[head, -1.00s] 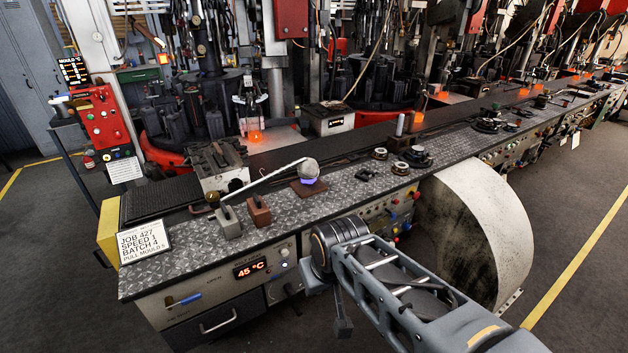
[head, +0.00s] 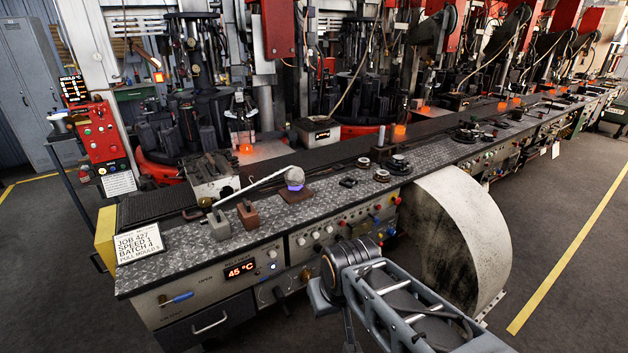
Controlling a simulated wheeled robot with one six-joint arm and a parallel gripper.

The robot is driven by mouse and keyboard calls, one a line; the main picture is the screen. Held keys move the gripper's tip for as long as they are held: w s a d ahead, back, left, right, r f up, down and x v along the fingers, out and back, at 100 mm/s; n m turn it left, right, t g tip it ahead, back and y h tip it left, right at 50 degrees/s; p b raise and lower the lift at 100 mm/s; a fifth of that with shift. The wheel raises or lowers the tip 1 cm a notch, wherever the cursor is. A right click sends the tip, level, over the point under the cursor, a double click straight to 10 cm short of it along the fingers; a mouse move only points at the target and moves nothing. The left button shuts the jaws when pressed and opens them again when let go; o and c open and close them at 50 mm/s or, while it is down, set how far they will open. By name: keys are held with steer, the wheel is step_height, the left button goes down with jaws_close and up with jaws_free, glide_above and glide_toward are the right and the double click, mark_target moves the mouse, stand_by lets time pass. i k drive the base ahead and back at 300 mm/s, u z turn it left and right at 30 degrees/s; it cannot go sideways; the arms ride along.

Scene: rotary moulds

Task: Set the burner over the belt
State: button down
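A grey rounded head with a violet-blue glow (head: 294,178), which looks like the burner, sits over a brown square plate (head: 297,195) on the near side of the bench. A thin pale rod (head: 250,187) runs from it down left to a pivot by a small grey block (head: 219,225). The dark belt (head: 320,150) runs lengthwise behind the bench top, beyond the glowing head. My arm enters at the lower right and its thick joint stands in front of the bench. My gripper is not visible.
A brown block (head: 248,214) stands beside the rod. A metal box (head: 212,178) stands at the belt's left end. A job sign (head: 138,242) lies at the bench's left corner. A large curved pale guard (head: 460,235) bulges from the bench front. Floor at right is open.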

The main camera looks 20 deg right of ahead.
mark_target(294, 175)
steer(key=z, duration=0.5)
steer(key=i, duration=0.75)
steer(key=u, duration=1.2)
